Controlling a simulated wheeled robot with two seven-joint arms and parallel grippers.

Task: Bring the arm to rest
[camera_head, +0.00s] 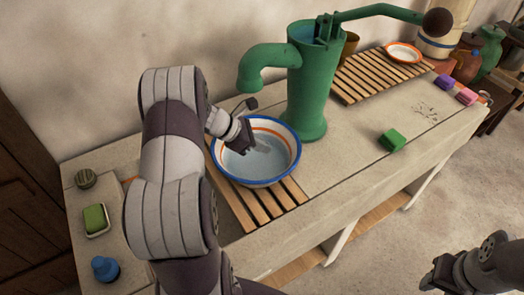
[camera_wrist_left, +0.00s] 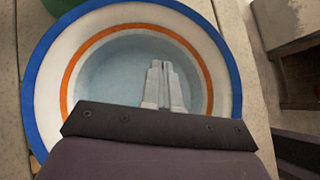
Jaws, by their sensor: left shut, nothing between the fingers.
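My left arm comes in from the left in the head view. Its gripper (camera_head: 262,147) is over the white basin (camera_head: 230,174) with a blue rim and an orange band. In the left wrist view the two fingers (camera_wrist_left: 160,68) are together with nothing between them, in front of the pale blue inside of the basin (camera_wrist_left: 228,75). I cannot tell how far above the basin's bottom the fingertips are. Part of my right arm shows at the lower right of the head view, its gripper (camera_head: 438,276) dark and unclear.
A green hand pump (camera_head: 308,85) stands right behind the basin. The basin sits on a wooden slatted rack (camera_head: 270,205). A green block (camera_head: 392,140) lies on the counter, and a green soap in a dish (camera_head: 96,219) and a blue object (camera_head: 105,269) are at the left.

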